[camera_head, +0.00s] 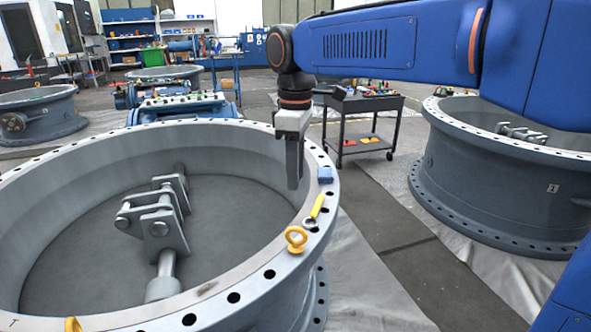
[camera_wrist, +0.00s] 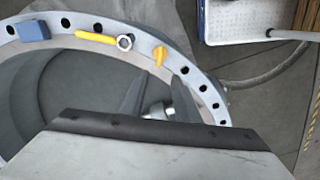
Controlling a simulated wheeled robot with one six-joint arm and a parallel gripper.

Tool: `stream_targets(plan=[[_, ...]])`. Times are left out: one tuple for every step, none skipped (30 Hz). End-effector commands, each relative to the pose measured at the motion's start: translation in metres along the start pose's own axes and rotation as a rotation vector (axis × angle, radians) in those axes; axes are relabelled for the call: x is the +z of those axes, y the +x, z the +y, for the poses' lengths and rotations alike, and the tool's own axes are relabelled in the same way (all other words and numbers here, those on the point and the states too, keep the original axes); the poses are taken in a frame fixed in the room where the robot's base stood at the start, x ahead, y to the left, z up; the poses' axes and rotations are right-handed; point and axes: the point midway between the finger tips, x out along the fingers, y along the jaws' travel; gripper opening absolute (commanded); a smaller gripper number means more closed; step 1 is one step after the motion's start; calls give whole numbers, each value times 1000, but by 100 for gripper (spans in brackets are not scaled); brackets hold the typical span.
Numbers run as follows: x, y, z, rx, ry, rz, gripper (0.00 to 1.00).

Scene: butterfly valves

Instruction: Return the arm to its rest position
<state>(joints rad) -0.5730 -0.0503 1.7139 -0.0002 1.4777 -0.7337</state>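My gripper (camera_head: 293,184) hangs pointing down over the inner side of the large valve ring's rim (camera_head: 325,180) in the head view. In the wrist view, its two dark fingers (camera_wrist: 158,98) stand apart, and no object is clearly held between them. A pale metal part of the valve shows in the gap, apparently below. My blue arm stretches in from the upper right of the head view, over the floor and the valve, and is not folded in.
On the rim lie a blue block (camera_head: 325,174), a yellow-handled tool (camera_head: 315,209) and a yellow eyebolt (camera_head: 296,239). A black cart (camera_head: 365,118) stands behind. Another large valve (camera_head: 500,180) is at right, below my arm. Bare floor (camera_head: 400,230) lies between the valves.

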Motion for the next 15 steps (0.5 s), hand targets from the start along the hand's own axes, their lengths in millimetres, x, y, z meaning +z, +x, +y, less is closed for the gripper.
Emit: stream_targets(plan=[[0, -2, 0, 0, 0, 0, 29], [0, -3, 0, 0, 0, 0, 29], [0, -3, 0, 0, 0, 0, 29], [0, -3, 0, 0, 0, 0, 29], [0, -3, 0, 0, 0, 0, 29], [0, -3, 0, 0, 0, 0, 29], [0, -3, 0, 0, 0, 0, 29], [0, -3, 0, 0, 0, 0, 29], [0, -3, 0, 0, 0, 0, 29], [0, -3, 0, 0, 0, 0, 29], [0, -3, 0, 0, 1, 0, 29], [2, -3, 0, 1, 5, 1, 29], [4, -3, 0, 2, 12, 3, 29], [8, -2, 0, 5, 22, 5, 29], [14, -2, 0, 9, 42, 10, 29]])
